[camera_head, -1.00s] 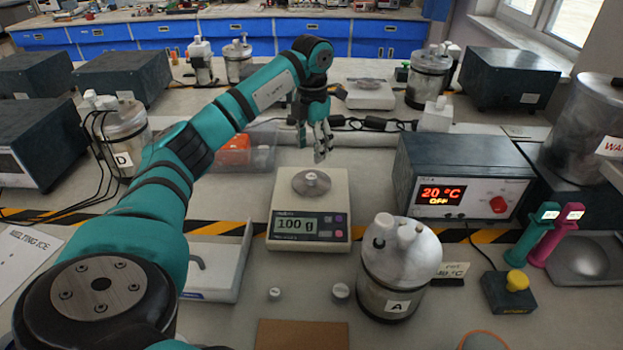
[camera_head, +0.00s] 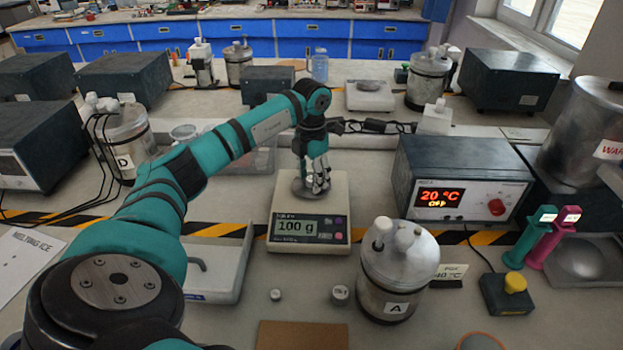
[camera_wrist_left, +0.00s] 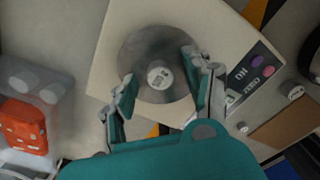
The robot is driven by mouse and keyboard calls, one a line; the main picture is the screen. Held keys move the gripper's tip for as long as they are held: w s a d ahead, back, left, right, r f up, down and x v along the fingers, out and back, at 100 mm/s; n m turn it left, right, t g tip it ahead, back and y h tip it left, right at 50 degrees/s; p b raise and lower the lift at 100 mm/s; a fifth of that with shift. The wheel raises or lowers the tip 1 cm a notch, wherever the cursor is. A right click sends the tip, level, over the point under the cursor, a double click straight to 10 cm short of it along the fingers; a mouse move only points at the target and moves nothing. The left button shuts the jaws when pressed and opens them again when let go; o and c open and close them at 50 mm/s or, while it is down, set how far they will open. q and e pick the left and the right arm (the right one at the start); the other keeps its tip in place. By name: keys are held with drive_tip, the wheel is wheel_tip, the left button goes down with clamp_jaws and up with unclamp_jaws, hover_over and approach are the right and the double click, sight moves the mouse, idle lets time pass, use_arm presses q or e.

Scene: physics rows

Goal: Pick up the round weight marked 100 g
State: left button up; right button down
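The balance (camera_head: 283,245) reads 100 g on its display. In the left wrist view a small round metal weight (camera_wrist_left: 160,75) stands on the balance's round pan (camera_wrist_left: 152,40); its top marking is too blurred to read. My left gripper (camera_head: 314,188) points down over the pan and hides the weight in the head view. In the wrist view its two fingers (camera_wrist_left: 160,80) are apart, one on each side of the weight, with gaps between. Two smaller round weights (camera_head: 275,294) (camera_head: 340,292) stand on the bench in front of the balance. My right gripper is not in view.
A metal vessel marked A (camera_head: 392,280) stands right of the balance, near the heater box (camera_head: 450,190) showing 20 °C. A white tray (camera_head: 222,270) is on the left. A clear bin (camera_head: 262,160) with an orange thing (camera_wrist_left: 22,125) lies behind left. A brown mat (camera_head: 302,336) lies in front.

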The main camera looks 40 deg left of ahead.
use_arm(q)
clamp_jaws()
